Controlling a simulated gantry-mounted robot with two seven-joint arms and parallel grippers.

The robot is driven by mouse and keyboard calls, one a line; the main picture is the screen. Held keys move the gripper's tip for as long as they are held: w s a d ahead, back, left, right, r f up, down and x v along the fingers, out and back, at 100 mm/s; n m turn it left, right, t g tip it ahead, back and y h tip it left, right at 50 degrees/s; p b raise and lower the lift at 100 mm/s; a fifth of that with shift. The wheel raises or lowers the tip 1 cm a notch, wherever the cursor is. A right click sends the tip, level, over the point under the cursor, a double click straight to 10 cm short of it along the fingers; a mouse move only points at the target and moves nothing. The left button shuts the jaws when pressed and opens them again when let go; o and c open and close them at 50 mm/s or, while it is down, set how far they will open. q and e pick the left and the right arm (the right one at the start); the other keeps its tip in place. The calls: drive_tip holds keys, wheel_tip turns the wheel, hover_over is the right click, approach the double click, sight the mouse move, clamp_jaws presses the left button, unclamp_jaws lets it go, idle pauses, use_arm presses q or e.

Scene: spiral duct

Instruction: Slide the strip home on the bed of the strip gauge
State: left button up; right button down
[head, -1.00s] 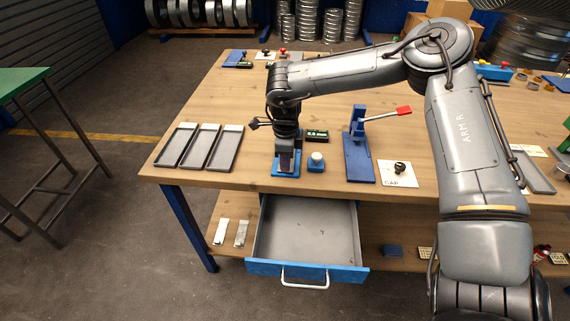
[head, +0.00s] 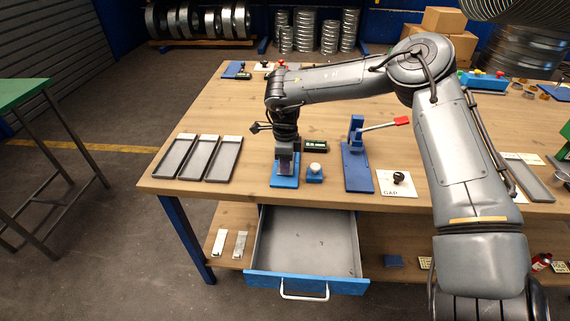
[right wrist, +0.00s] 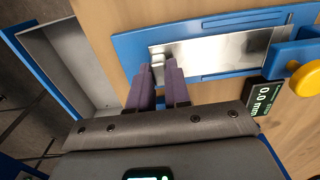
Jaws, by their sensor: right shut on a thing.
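The strip gauge has a blue bed (head: 285,184) near the table's front edge, and it also shows in the right wrist view (right wrist: 130,46). A shiny metal strip (right wrist: 215,50) lies flat along the bed between its low blue rails. My right gripper (head: 285,172) is over the bed, pointing down. In the right wrist view its dark fingers (right wrist: 161,68) are shut on the strip at its left end. The gauge's display (right wrist: 263,97) reads 0.0 mm, and a yellow knob (right wrist: 303,78) sits on the blue block at the strip's right end. My left gripper is not in view.
An open drawer (head: 306,287) juts out below the gauge. Three grey trays (head: 175,158) lie to the left. A blue lever stand with a red handle (head: 357,170) and a white card marked GAP (head: 392,190) stand to the right.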

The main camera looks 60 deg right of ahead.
drive_tip(key=shift+w+d+f, duration=0.15)
drive_tip(key=shift+d, duration=0.2)
idle(0.4)
drive_tip(key=c, duration=1)
unclamp_jaws()
drive_tip(key=o, duration=0.6)
drive_tip(key=shift+c, duration=0.2)
drive_tip(key=shift+r+p, duration=1.55)
drive_tip(key=shift+r, duration=0.2)
drive_tip(key=shift+r+p, duration=1.55)
drive_tip(key=shift+r, duration=0.25)
